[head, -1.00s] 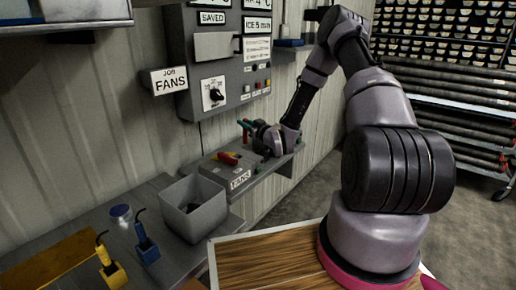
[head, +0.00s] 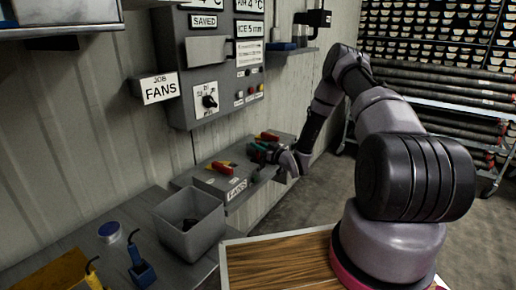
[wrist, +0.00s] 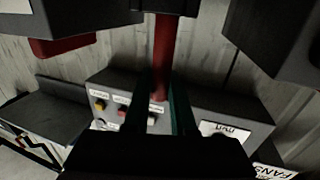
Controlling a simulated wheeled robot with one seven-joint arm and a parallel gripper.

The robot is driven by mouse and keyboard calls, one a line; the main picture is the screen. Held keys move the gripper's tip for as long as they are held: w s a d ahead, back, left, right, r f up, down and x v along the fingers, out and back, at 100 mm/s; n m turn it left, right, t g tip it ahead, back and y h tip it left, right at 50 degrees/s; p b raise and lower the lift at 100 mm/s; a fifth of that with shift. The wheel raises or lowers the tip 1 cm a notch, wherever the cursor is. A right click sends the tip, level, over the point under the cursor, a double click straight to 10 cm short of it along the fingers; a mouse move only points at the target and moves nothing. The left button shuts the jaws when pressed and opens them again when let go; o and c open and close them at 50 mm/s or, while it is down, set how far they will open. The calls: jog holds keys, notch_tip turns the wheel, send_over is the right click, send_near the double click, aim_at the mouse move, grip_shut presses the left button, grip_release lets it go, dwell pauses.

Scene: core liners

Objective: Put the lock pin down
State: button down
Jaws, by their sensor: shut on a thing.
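I cannot tell whether the rod touches the box. A red handle (head: 221,167) on a yellow plate sits on the box, left of the gripper.
A grey open bin (head: 189,222) stands on the bench in front of the FANS box. A blue block with a hook (head: 141,270) and a blue-topped round can (head: 110,232) are to its left. A grey control panel (head: 215,62) hangs above. Racks fill the right.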

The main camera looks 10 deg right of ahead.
jog(key=shift+f, duration=0.45)
jog(key=shift+f, duration=0.2)
jog(key=c, duration=0.7)
grip_release()
jog(key=shift+c, duration=0.2)
jog(key=shift+r, duration=0.1)
